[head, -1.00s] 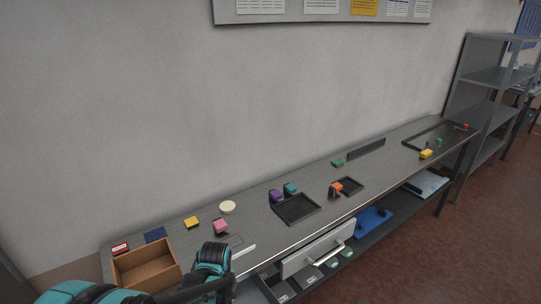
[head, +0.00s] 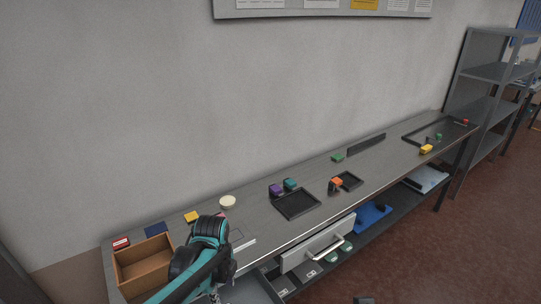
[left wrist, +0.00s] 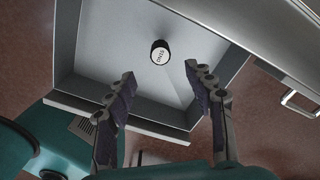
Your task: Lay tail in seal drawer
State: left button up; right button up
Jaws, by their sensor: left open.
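My left gripper (left wrist: 159,72) is open and empty, its two fingers apart over an open grey drawer (left wrist: 88,45) in the left wrist view. A short black cylinder (left wrist: 160,51) with a white lettered top stands on the drawer floor, beyond and between the fingertips, not gripped. In the head view the left arm reaches down over the bench's front edge, and the drawer (head: 252,290) shows partly beside it. I cannot make out a tail or a drawer label naming the seal drawer. My right gripper is not in view.
A white drawer front (head: 316,246) with a bar handle sticks out to the right. On the bench are a wooden box (head: 144,262), a yellow block (head: 191,216), a cream disc (head: 227,202), black trays (head: 297,205) and small coloured blocks. Bare bench top lies between them.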

pick_arm(q)
notch_tip(320, 180, up, 5)
jog(key=shift+r, duration=0.1)
jog(key=s+a+r+n+t, duration=0.1)
jog(key=s+n, duration=0.4)
jog(key=n, duration=0.6)
jog(key=s+a+r+n+t, duration=0.1)
jog(key=s+a+n+t, duration=0.2)
jog(key=n, duration=0.8)
jog(key=s+t, duration=0.2)
jog(key=t, duration=0.1)
jog(key=shift+s+a+r, duration=0.15)
jog(key=shift+a+r, duration=0.15)
jog(key=shift+r, duration=0.1)
